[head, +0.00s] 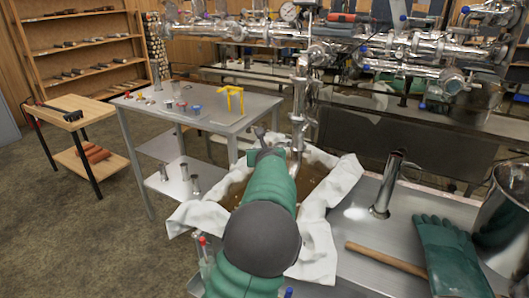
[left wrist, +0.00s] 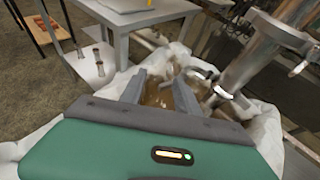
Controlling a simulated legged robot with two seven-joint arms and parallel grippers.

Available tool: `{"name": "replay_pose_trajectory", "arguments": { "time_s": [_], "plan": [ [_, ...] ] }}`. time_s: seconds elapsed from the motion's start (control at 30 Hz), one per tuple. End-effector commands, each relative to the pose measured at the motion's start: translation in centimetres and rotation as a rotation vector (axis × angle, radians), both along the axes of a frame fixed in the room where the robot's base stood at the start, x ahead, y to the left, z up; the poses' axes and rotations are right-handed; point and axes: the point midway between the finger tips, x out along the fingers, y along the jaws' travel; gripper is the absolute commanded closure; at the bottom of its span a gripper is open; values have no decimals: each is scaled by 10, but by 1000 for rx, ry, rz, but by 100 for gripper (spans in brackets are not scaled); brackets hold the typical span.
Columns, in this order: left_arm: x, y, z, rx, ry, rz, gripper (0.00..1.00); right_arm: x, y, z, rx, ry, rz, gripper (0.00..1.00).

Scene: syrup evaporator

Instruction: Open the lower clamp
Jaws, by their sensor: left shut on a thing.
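The shiny vertical pipe (head: 300,95) hangs down over a cloth-lined tub. In the left wrist view the pipe (left wrist: 252,62) slants in from the upper right. The lower clamp (left wrist: 225,88) is a small metal fitting low on this pipe, partly blurred. My left gripper (head: 264,148) reaches in from the bottom and sits just left of the pipe's lower end, mostly hidden by my green arm. My right gripper is not in view.
White cloth (head: 320,245) drapes over the tub of brown liquid (head: 308,180). A grey table (head: 215,110) with small parts stands behind left. At right the bench holds a metal tube (head: 385,185), a wooden handle (head: 385,260), a green glove (head: 448,255) and a steel pot (head: 505,215).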

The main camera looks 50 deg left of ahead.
Motion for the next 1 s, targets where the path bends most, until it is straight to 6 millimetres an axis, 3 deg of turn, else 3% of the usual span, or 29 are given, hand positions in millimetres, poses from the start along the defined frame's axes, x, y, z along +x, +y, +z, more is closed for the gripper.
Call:
{"name": "replay_pose_trajectory", "arguments": {
  "time_s": [0.23, 0.43, 0.7, 0.83, 1.0],
  "plan": [
    [-10, -5, -1, -1, 10, 9, 71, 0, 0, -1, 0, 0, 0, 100],
    [-37, -47, 24, 0, 2, 1, 71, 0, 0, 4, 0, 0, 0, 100],
    [-79, -105, 57, 3, -2, -1, 71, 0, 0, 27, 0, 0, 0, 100],
    [-92, -122, 65, 5, -2, -2, 71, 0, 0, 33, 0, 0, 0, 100],
    [-99, -130, 67, 8, -1, 0, 71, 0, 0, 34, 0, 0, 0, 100]
  ]
}}
